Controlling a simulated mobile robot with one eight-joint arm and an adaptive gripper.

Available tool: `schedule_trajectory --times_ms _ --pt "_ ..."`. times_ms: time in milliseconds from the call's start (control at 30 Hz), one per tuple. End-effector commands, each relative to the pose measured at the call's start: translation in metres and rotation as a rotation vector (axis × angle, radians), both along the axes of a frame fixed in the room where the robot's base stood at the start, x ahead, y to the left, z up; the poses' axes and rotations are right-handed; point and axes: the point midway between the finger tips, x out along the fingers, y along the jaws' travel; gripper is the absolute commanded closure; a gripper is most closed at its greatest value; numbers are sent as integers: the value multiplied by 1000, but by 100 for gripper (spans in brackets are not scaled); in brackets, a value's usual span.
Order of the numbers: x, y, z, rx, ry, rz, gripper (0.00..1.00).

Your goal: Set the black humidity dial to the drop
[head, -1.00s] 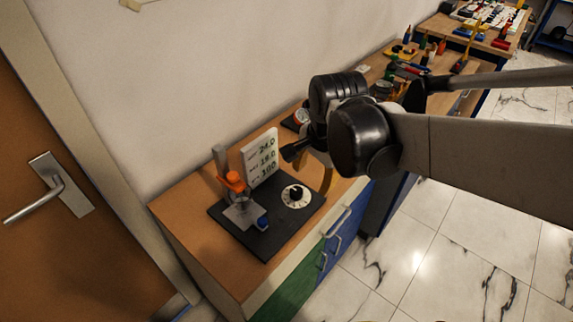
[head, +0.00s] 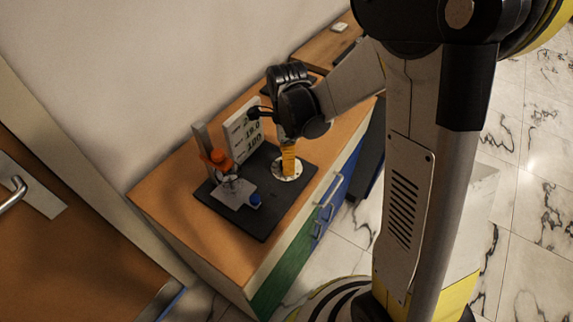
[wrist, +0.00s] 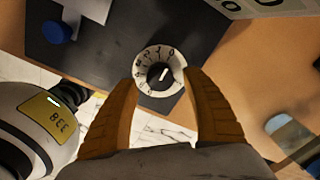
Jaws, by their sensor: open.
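The black humidity dial (wrist: 158,74) sits in a white numbered ring (wrist: 142,82) on a black base plate (head: 250,222). A white pointer line shows on its knob in the wrist view, pointing up and slightly right. My gripper (wrist: 164,90) is open, with one yellow-orange finger on each side of the dial in the wrist view. In the head view my gripper (head: 289,164) hangs over the ring and hides the knob. I cannot tell whether the fingers touch it. No drop mark is readable on the ring.
A white display panel (head: 240,138) stands behind the dial. A stand with an orange part (head: 217,160) and a blue knob (head: 255,201) is to the left on the same plate. The wooden cabinet top (head: 163,184) is bare at the left.

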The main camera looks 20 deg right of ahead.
Motion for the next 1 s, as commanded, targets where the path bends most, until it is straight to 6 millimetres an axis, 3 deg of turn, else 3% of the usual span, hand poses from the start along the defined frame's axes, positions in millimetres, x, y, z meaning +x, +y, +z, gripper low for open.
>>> schedule_trajectory --times_ms 133,467,667,1000 --pt "0 0 -16 0 0 0 43" --pt "0 0 -19 0 0 1 43" --pt "0 0 -18 0 0 1 97" --pt "0 0 -19 0 0 36 97"
